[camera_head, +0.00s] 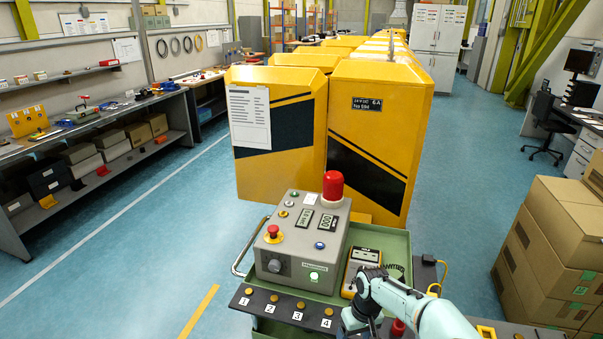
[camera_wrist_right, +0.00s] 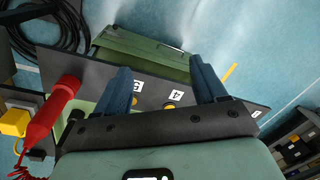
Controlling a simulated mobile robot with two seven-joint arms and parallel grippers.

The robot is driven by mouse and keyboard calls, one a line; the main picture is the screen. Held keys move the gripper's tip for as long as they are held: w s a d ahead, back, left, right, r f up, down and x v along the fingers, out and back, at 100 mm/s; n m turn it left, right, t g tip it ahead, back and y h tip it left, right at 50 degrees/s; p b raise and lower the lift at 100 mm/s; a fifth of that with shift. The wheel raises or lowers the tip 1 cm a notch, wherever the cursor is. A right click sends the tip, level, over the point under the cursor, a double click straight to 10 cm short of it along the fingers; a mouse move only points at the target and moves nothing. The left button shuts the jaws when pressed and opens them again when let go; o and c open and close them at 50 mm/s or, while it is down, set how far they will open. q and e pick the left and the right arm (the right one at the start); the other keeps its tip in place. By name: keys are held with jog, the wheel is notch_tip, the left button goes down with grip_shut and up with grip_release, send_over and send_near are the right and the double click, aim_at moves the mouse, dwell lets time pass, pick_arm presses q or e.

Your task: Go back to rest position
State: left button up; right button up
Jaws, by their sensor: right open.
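My right arm (camera_head: 425,310) comes in from the bottom right of the head view and bends down over the front of a green cart (camera_head: 395,245). My right gripper (camera_wrist_right: 161,66) shows in the right wrist view, with two blue fingers spread apart and nothing between them. It is above the dark front strip, which carries numbered labels and round brass-coloured buttons. In the head view its fingers are hard to make out at the lower edge. My left gripper is in neither view.
A grey control box (camera_head: 300,240) with a red beacon (camera_head: 333,187) stands on the cart. A yellow meter (camera_head: 361,268) lies beside it. Cardboard boxes (camera_head: 555,250) are stacked at right. Yellow cabinets (camera_head: 375,140) stand behind. Floor at left is clear.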

jog(key=s+f+m+y, duration=0.1)
jog(key=s+f, duration=0.3)
jog(key=f, duration=0.4)
jog(key=s+f+m+y, duration=0.1)
jog(key=s+f, duration=0.2)
jog(key=f, duration=0.5)
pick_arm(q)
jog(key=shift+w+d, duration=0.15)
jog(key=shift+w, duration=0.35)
pick_arm(e)
jog(key=s+f+m, duration=0.2)
jog(key=s+f, duration=0.2)
jog(key=s, duration=0.8)
jog(key=s+a+f+m, duration=0.1)
jog(key=s+f+m, duration=0.2)
jog(key=s, duration=0.9)
jog(key=shift+f+y, duration=0.3)
jog(key=shift+f, duration=0.65)
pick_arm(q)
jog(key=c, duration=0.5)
pick_arm(e)
jog(key=c, duration=0.5)
jog(key=shift+a, duration=0.2)
jog(key=shift+c, duration=0.2)
